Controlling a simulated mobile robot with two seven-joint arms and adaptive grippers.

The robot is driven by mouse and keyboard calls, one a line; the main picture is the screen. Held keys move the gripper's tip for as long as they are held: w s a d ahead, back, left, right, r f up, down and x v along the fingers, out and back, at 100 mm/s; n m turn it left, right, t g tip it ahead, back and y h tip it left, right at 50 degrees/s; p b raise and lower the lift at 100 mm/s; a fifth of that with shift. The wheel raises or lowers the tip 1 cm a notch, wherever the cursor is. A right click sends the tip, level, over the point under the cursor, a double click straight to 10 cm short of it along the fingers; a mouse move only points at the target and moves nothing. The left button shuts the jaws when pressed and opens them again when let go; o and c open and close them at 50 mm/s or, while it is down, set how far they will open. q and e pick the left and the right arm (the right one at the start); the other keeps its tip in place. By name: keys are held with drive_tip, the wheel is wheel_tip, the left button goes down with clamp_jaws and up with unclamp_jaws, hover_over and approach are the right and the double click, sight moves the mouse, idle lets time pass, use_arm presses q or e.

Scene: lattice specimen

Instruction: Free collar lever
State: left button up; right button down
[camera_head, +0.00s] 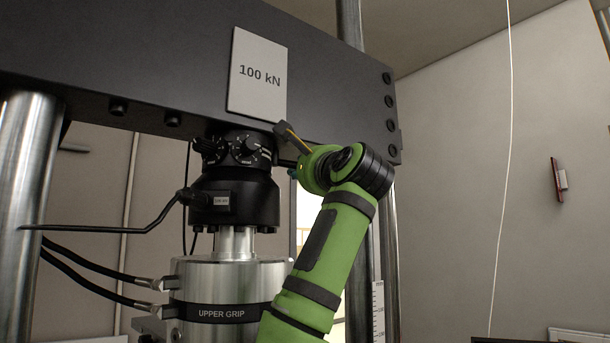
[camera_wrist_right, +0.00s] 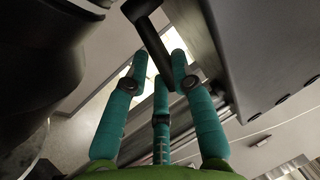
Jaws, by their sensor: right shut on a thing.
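The black collar (camera_head: 242,150) with round dials sits under the crosshead, above the black load cell (camera_head: 234,198). A short dark lever (camera_head: 291,137) with a yellow line along it sticks out at the collar's right; its joint with the collar cannot be made out. My right gripper (camera_head: 295,173) is mostly hidden by my green wrist in the head view. In the right wrist view, the teal fingers of my right gripper (camera_wrist_right: 161,72) are shut around the end of the dark lever bar (camera_wrist_right: 149,39). My left gripper is in neither view.
The dark crosshead (camera_head: 170,75) with a "100 kN" plate (camera_head: 257,73) spans overhead. Steel columns (camera_head: 22,190) stand at the sides. The silver upper grip (camera_head: 220,282) hangs below the load cell. Black cables (camera_head: 95,268) run in from the left. Open room lies to the right.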

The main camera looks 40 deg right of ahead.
drive_tip(key=shift+s+a+m+g+h, duration=0.15)
drive_tip(key=shift+m+g+h, duration=0.15)
drive_tip(key=shift+h, duration=0.25)
drive_tip(key=shift+a+m+g+h, duration=0.2)
drive_tip(key=shift+m+h, duration=0.15)
drive_tip(key=shift+h, duration=0.25)
drive_tip(key=shift+s+a+m+g+h, duration=0.1)
drive_tip(key=shift+a+m+g+h, duration=0.1)
drive_tip(key=shift+m+h, duration=0.25)
drive_tip(key=c, duration=1.3)
unclamp_jaws()
drive_tip(key=v, duration=1.1)
drive_tip(key=shift+s+a, duration=0.2)
drive_tip(key=shift+s, duration=0.1)
drive_tip(key=shift+f, duration=0.1)
